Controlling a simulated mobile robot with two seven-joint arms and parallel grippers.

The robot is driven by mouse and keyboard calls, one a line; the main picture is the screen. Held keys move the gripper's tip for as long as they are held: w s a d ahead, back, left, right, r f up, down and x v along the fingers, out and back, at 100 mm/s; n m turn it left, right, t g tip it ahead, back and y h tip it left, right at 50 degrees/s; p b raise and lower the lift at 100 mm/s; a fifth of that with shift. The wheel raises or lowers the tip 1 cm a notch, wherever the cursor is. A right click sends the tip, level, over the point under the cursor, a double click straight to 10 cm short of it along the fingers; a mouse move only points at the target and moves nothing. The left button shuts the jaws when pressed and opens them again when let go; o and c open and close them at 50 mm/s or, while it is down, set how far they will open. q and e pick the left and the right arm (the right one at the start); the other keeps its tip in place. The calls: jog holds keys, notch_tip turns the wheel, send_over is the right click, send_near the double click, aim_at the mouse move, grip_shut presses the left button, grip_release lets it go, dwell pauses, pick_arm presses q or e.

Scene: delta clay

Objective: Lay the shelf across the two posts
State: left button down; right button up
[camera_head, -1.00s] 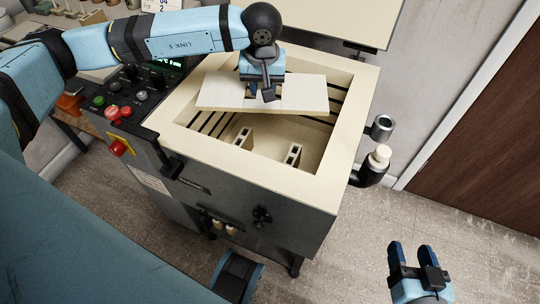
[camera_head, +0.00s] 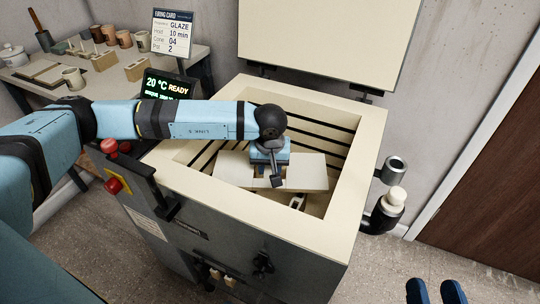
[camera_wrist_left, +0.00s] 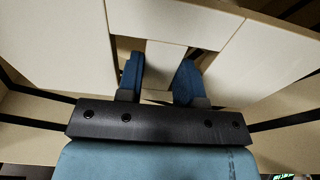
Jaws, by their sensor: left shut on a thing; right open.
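The shelf, a flat cream slab (camera_head: 308,172), is inside the open top of the kiln, below its rim. My left gripper (camera_head: 270,178) is shut on the shelf near its middle. In the left wrist view my left fingers (camera_wrist_left: 160,80) stand either side of a narrow pale strip of the shelf (camera_wrist_left: 165,55). One post (camera_head: 297,201) shows just under the shelf's near right edge; the other is hidden. I cannot tell whether the shelf touches the posts. My right gripper (camera_head: 436,291) is open and empty at the bottom right, outside the kiln.
The kiln's cream rim (camera_head: 352,150) surrounds the shelf, with dark grooves in its inner walls. The raised lid (camera_head: 330,40) stands behind. A control display (camera_head: 165,88) and red knobs are at left. A pottery table (camera_head: 130,75) is back left.

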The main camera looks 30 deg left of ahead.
pick_arm(q)
jog(key=shift+f, duration=0.65)
jog(key=shift+f+b, duration=1.1)
jog(key=shift+f, duration=1.75)
jog(key=c, duration=0.8)
grip_release()
pick_arm(e)
jog(key=shift+s+a+r+t+y, duration=0.1)
jog(key=shift+a+r+t+y, duration=0.15)
jog(key=shift+r, duration=0.2)
jog(key=shift+s+a+r+t+y, duration=0.15)
jog(key=shift+r+t+y, duration=0.1)
jog(key=shift+r+y, duration=0.15)
jog(key=shift+r, duration=0.15)
